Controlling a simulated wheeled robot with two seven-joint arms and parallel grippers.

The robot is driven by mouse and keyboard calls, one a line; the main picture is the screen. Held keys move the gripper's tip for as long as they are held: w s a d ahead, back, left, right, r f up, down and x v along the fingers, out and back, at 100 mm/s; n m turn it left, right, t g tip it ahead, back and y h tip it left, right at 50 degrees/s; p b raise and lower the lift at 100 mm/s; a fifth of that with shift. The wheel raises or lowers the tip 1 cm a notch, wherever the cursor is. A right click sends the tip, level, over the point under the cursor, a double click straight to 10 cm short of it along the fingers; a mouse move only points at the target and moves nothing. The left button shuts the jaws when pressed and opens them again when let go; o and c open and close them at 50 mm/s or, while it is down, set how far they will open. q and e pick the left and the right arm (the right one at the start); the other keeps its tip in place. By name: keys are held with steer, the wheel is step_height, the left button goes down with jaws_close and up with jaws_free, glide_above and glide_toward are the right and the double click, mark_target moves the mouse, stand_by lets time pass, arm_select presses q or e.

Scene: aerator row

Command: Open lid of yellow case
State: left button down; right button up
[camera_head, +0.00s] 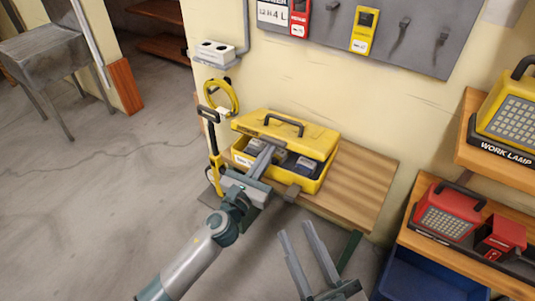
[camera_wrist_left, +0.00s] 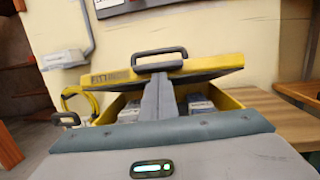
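The yellow case (camera_head: 315,184) sits on a wooden bench against the wall, with grey contents showing inside. Its yellow lid (camera_head: 290,130) is partly raised, with a dark handle on top. In the left wrist view the lid (camera_wrist_left: 215,66) is tilted above the open case (camera_wrist_left: 232,101). My left gripper (camera_head: 267,150) reaches in from the front, its fingers together and their tips at the underside of the lid's front edge. Exact contact is hard to see. My right gripper (camera_head: 294,228) is open and empty, in front of the bench and apart from the case.
A yellow-and-black upright tool (camera_head: 214,160) stands left of the case, below a yellow cable coil (camera_head: 222,97). The wooden bench (camera_head: 362,185) is bare right of the case. Shelves with a red lamp (camera_head: 447,212) and a yellow work lamp (camera_head: 512,115) stand at right.

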mark_target(271, 140)
arm_select(q)
steer(key=shift+w+d+r+p, duration=0.2)
steer(key=shift+w+r+p, duration=0.1)
steer(key=shift+r+p, duration=0.4)
steer(key=shift+w+d+r+p, duration=0.15)
steer(key=shift+w+r+p, duration=0.1)
steer(key=shift+r+p, duration=0.35)
steer(key=shift+w+r, duration=0.1)
steer(key=shift+r, duration=0.2)
steer(key=shift+w+d+r+p, duration=0.25)
steer(key=shift+w+r+p, duration=0.1)
steer(key=shift+r+p, duration=0.2)
steer(key=shift+w+d+r+p, duration=0.2)
steer(key=shift+w+r+p, duration=0.1)
steer(key=shift+r+p, duration=0.2)
steer(key=shift+w+d, duration=0.1)
steer(key=shift+w, duration=0.05)
steer(key=shift+r, duration=0.15)
steer(key=shift+w+d+r+p, duration=0.35)
steer(key=shift+w+r+p, duration=0.25)
steer(key=shift+r+p, duration=0.15)
steer(key=shift+w+d+r, duration=0.2)
steer(key=shift+w, duration=0.2)
steer(key=shift+r+p, duration=0.1)
steer(key=shift+p, duration=0.2)
